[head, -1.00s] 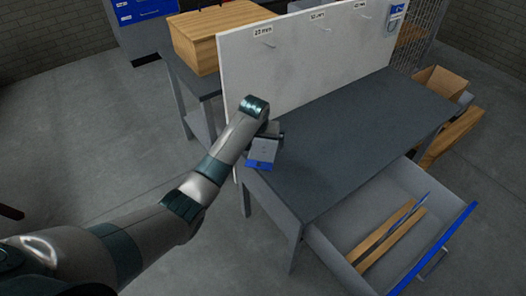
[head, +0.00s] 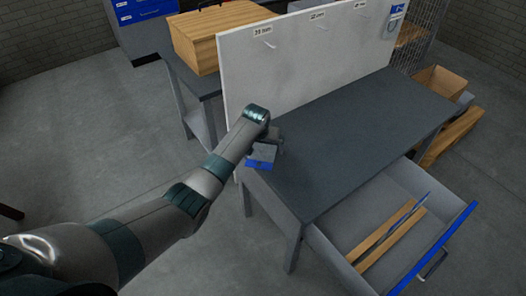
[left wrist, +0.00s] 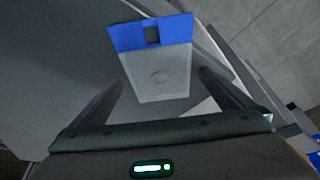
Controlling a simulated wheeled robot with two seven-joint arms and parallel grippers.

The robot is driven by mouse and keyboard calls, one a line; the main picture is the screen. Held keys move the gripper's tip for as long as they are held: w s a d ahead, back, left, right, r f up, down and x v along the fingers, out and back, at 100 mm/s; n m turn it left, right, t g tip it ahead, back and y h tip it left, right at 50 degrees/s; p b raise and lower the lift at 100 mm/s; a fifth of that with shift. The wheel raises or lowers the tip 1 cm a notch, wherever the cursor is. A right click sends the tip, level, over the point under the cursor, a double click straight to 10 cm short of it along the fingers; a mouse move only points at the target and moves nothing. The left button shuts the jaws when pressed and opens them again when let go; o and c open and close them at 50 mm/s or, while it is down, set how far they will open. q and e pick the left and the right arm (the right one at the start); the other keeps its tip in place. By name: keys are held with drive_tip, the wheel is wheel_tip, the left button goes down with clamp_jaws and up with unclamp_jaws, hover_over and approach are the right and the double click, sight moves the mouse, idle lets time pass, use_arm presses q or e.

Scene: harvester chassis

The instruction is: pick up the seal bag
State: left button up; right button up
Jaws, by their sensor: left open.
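The seal bag (head: 260,162), pale grey with a blue header strip, is at the near left corner of the grey workbench (head: 345,135). In the left wrist view the bag (left wrist: 158,78) shows its pale body and its blue header with a dark square hole. My left gripper (left wrist: 160,95) is open, with one finger on each side of the bag's pale body. I cannot tell whether the fingers touch it. In the head view my left wrist hides part of the bag. My right gripper is not in view.
A white board (head: 305,50) with labelled hooks stands along the bench's back edge. A wooden box (head: 205,42) is behind it. An open drawer (head: 440,238) holding wooden strips juts out at the front right. Most of the bench top is bare.

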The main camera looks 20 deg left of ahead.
sight(263, 151)
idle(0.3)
use_arm(q)
drive_tip(key=c, duration=1.2)
drive_tip(key=shift+r, duration=0.15)
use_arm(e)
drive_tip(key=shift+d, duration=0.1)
use_arm(q)
drive_tip(key=shift+r, duration=0.6)
wheel_tip(263, 151, up, 2)
drive_tip(key=shift+w+r, duration=0.1)
drive_tip(key=shift+r, duration=0.15)
drive_tip(key=d+r, duration=0.2)
drive_tip(key=d, duration=0.2)
drive_tip(key=d+r+b, duration=0.1)
drive_tip(key=d+r, duration=0.1)
drive_tip(key=d, duration=0.1)
drive_tip(key=d+r, duration=0.3)
drive_tip(key=d, duration=0.1)
drive_tip(key=shift+w+d+b, duration=0.3)
drive_tip(key=shift+d, duration=0.05)
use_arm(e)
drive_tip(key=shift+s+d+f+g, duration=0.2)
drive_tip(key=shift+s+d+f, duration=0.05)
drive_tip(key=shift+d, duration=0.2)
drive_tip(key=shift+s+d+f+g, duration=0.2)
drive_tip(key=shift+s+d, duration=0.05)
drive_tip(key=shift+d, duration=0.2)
